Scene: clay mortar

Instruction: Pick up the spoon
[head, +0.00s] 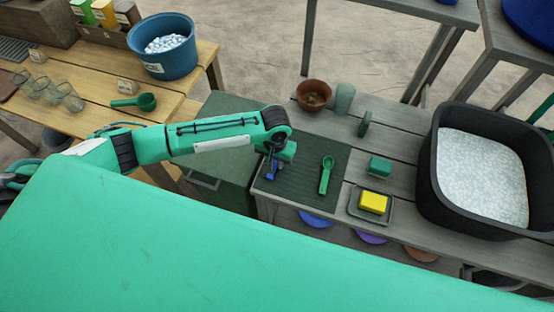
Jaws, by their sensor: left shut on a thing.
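My left gripper (273,168) reaches over the left part of a dark green ribbed mat (305,184) on the grey table. It is shut on a small blue thing (270,176), partly hidden by the gripper; I cannot tell whether it is a spoon. A green spoon (326,176) lies on the mat to the right of the gripper, apart from it, with its round end away from me. Another green scoop (145,101) lies on the wooden table at the left. My right gripper is not in view.
A yellow sponge (373,202) sits on a small tray (359,211), with a green block (380,166) behind it. A black tub (436,190) of white pellets stands at the right. A brown pot (314,92) and a green cup (344,98) stand at the back.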

